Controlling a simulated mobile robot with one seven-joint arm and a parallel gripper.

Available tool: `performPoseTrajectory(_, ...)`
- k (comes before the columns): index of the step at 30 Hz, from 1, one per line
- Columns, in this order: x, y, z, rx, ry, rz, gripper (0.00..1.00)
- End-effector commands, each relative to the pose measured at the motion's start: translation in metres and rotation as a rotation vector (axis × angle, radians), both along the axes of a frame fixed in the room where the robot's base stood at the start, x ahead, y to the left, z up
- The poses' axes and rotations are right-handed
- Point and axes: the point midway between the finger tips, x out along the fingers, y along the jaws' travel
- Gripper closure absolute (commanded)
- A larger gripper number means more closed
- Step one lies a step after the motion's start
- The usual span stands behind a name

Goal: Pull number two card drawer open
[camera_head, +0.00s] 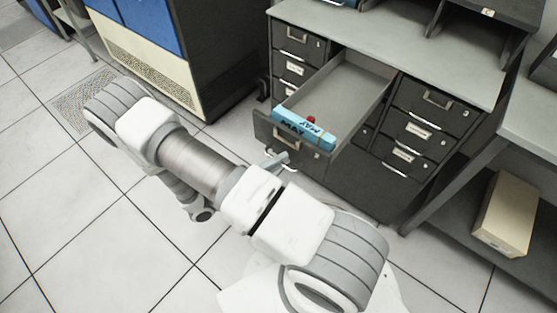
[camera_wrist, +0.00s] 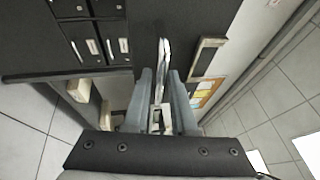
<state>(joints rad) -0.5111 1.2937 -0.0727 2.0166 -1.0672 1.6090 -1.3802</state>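A dark card drawer (camera_head: 258,128) in the left column of the grey cabinet stands pulled well out, its inside showing. A blue card box marked MAY (camera_head: 322,139) is at its front end, with a small red thing behind it. The number on the drawer front is too small to read. My gripper (camera_head: 280,160) is at the drawer front. In the wrist view, my gripper (camera_wrist: 161,75) has its two grey fingers close on either side of the light metal handle (camera_wrist: 163,55), and it looks shut on it. The exact contact is hard to see.
Closed drawers (camera_head: 433,98) fill the cabinet's right column, and closed ones (camera_head: 298,38) sit above the open drawer. A blue and cream machine (camera_head: 165,55) stands at the left. A tan box (camera_head: 506,215) lies under the right-hand table. The tiled floor (camera_head: 90,225) at the left is clear.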

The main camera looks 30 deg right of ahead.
Motion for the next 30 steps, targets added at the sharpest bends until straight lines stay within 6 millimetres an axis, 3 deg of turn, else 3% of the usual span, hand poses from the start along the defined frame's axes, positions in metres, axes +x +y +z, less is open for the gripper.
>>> performPoseTrajectory(10, 0.000, 0.000, 0.000, -0.001, 0.000, -0.001, 0.75)
performPoseTrajectory(14, 0.000, 0.010, -0.002, 0.000, 0.000, 0.000, 0.75)
performPoseTrajectory(30, 0.001, 0.131, -0.026, 0.002, -0.002, 0.002, 0.75)
